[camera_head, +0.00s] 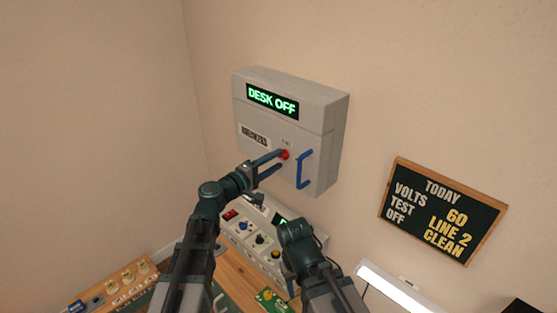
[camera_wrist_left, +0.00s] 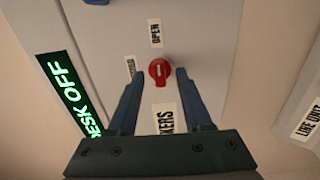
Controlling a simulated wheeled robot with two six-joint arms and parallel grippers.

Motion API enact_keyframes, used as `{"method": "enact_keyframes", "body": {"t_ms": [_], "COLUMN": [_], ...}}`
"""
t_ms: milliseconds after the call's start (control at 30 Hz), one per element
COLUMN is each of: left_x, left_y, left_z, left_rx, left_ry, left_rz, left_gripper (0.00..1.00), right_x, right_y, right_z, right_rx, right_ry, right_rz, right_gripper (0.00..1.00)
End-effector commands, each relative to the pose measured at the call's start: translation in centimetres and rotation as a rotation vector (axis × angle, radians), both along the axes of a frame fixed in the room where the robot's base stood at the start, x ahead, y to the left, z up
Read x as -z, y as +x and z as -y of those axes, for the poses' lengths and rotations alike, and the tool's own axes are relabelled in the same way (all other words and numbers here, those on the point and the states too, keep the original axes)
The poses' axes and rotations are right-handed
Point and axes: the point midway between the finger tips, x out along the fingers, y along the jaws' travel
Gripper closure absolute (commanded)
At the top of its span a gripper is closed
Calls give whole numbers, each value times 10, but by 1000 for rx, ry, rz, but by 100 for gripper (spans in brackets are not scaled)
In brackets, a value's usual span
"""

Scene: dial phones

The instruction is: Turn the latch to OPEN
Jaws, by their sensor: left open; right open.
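The latch is a small red knob (camera_head: 285,154) on the front of the grey wall box (camera_head: 315,118). In the left wrist view the knob (camera_wrist_left: 160,71) has a short white mark, below an OPEN label (camera_wrist_left: 155,33) and right of a smaller, partly hidden label (camera_wrist_left: 130,68). I cannot tell surely which label it points to. My left gripper (camera_head: 280,160) is open, with its blue fingers at the knob, one on each side, with small gaps in the wrist view. My right gripper (camera_head: 295,236) is low, below the box, away from the latch; its fingers are hidden.
The box has a green DESK OFF display (camera_head: 272,99), a BREAKERS label (camera_head: 254,136) and a blue handle (camera_head: 304,170) right of the latch. Below stands a control panel (camera_head: 240,236) with knobs on a wooden desk. A chalkboard (camera_head: 443,211) hangs at the right.

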Motion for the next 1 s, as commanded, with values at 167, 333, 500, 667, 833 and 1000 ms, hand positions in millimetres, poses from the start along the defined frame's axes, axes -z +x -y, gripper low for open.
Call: {"method": "enact_keyframes", "body": {"t_ms": [167, 333, 500, 667, 833, 1000], "left_x": [0, 0, 0, 0, 0, 0], "left_y": [-32, -57, -75, -84, -86, -86], "left_z": [-29, -54, -72, -82, -85, -85], "left_rx": [-3, -3, -1, 0, 2, 2], "left_ry": [0, 0, 1, 1, 1, 1], "left_rz": [0, 0, 1, 1, 1, 1], "left_gripper": [50, 50, 50, 50, 50, 50], "right_x": [0, 0, 0, 0, 0, 0], "right_y": [0, 0, 0, 0, 0, 0], "right_z": [0, 0, 0, 0, 0, 0], "right_rx": [0, 0, 0, 0, 0, 0], "right_ry": [0, 0, 0, 0, 0, 0], "right_rz": [0, 0, 0, 0, 0, 0], "right_gripper": [50, 50, 50, 50, 50, 50]}}
